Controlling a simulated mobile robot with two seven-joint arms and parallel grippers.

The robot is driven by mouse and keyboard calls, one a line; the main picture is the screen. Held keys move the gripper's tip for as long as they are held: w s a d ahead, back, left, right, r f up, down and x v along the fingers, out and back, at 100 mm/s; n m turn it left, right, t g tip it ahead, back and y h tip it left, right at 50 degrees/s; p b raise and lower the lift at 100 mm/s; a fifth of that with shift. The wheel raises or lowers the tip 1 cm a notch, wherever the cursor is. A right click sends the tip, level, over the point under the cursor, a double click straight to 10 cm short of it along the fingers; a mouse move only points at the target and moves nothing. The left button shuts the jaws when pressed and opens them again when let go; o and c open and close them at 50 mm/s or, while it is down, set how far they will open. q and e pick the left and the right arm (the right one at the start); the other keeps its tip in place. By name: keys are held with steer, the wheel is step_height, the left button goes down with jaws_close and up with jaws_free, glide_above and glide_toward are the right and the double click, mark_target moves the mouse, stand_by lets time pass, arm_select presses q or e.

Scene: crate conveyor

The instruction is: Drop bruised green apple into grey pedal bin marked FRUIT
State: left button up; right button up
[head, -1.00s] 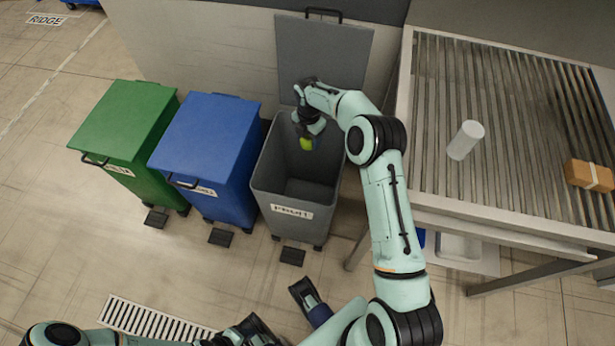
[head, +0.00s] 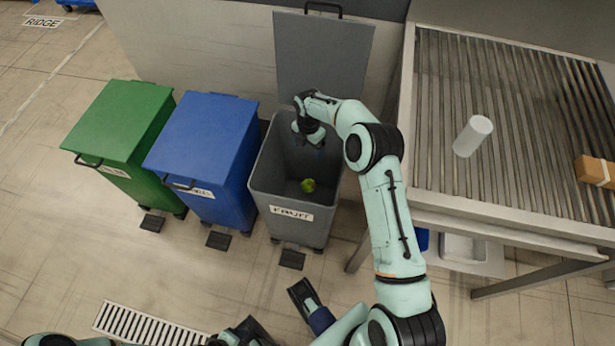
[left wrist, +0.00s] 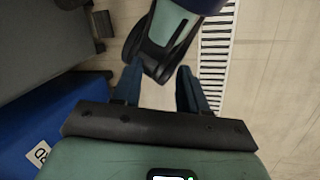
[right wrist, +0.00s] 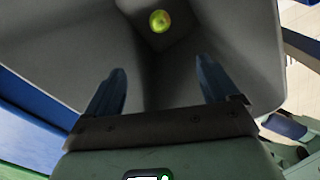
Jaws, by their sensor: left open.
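The green apple (head: 308,185) is inside the grey bin marked FRUIT (head: 264,180), low down in it. In the right wrist view the apple (right wrist: 160,21) shows beyond the fingers, apart from them, with a darker patch on it. The bin's lid (head: 322,60) stands open against the wall behind. My right gripper (head: 318,146) is over the bin's opening; its fingers (right wrist: 163,85) are spread and empty. My left gripper (left wrist: 158,85) is open and empty, low over the floor in front of the bins.
A blue bin (head: 205,140) and a green bin (head: 120,125), both with lids shut, stand left of the grey one. On the right a roller conveyor (head: 435,110) bears a white cylinder (head: 472,136) and a brown box (head: 594,170). A floor grate (head: 150,322) lies in front.

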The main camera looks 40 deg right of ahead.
arm_select(q)
steer(key=shift+s+d+r+g+p, duration=0.15)
steer(key=shift+s+d+r+p, duration=0.05)
steer(key=shift+s+r+p, duration=0.35)
steer(key=shift+s+d+r+g+p, duration=0.15)
steer(key=shift+s+r+p, duration=0.3)
steer(key=shift+r+p, duration=0.1)
arm_select(e)
step_height(320, 180, up, 13)
steer(key=shift+r, duration=0.2)
